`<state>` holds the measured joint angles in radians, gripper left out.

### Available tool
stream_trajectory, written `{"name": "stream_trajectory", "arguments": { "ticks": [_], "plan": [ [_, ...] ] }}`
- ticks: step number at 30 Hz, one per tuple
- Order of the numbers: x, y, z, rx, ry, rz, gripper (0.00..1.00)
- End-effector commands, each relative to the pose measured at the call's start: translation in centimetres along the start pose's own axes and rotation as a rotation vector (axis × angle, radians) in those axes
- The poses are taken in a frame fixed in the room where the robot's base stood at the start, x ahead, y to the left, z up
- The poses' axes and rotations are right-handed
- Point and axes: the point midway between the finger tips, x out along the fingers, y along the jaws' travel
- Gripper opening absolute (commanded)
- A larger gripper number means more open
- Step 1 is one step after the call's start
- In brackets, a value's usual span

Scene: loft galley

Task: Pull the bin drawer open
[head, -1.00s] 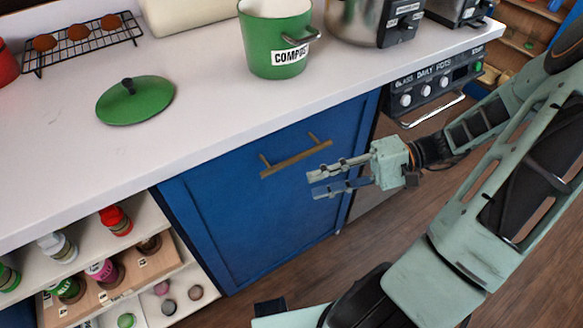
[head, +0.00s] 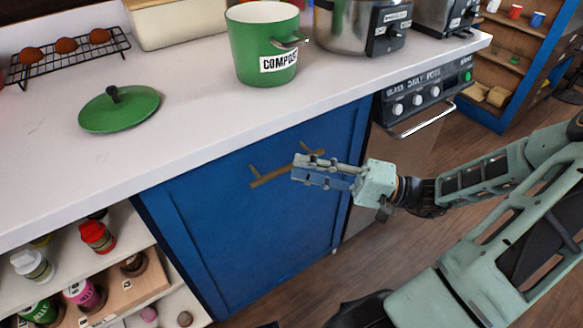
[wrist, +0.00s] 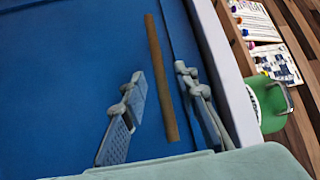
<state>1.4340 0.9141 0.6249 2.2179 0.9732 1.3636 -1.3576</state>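The bin drawer has a blue front (head: 225,225) under the white counter and looks closed. Its brass bar handle (head: 268,178) runs across the upper part of the front. My gripper (head: 298,168) is at the handle's right half, hiding part of it. In the wrist view the blue front (wrist: 60,80) fills the left side. The handle (wrist: 158,70) runs lengthwise through the gap between my two spread fingers (wrist: 165,95). Neither finger visibly touches it. How deep the fingers reach past the bar cannot be told.
The counter (head: 190,130) overhangs the drawer. A green compost pot (head: 262,45) and a green lid (head: 120,108) stand on it. An open shelf with bottles (head: 97,236) is at left, an oven handle (head: 422,122) at right. The wooden floor (head: 395,250) in front shows free room.

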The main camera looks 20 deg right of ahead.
Motion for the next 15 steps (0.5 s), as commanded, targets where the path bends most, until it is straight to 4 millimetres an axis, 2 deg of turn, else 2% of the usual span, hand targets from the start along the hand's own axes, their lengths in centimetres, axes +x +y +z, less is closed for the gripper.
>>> {"name": "stream_trajectory", "arguments": {
  "ticks": [3, 6, 15],
  "plan": [
    [1.8, 0.1, 0.1, 0.0, -0.003, 0.0, 0.27],
    [2.7, 0.1, 0.1, 0.001, -0.002, 0.001, 0.27],
    [3.2, 0.0, 0.0, 0.001, -0.001, 0.001, 0.27]
  ]
}}
